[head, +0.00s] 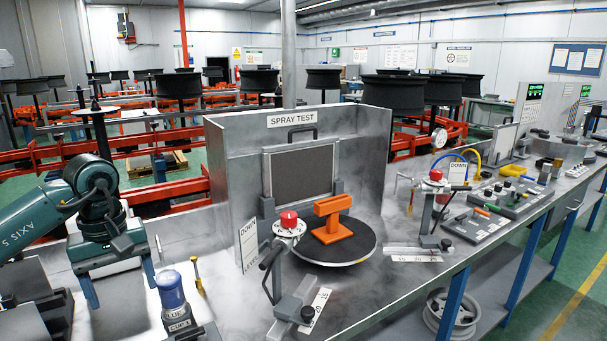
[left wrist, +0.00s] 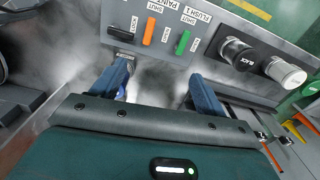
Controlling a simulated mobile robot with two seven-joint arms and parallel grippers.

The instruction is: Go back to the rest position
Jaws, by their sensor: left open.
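My left gripper (head: 121,286) hangs at the left of the head view, on the teal arm that comes in from the left edge. Its two blue fingers are spread apart and point down, with nothing held between them. It is just left of a blue cup (head: 172,294) and apart from the spray test booth (head: 340,130). In the left wrist view the open fingers (left wrist: 160,72) show over a grey, hazy surface. My right gripper is not in view.
The grey bench holds a round turntable (head: 300,248) with an orange part (head: 332,222), a red-button lever stand (head: 289,221) and control boxes (head: 478,226). In the left wrist view a switch panel (left wrist: 215,42) lies beyond the fingers. Green floor (head: 575,285) is at right.

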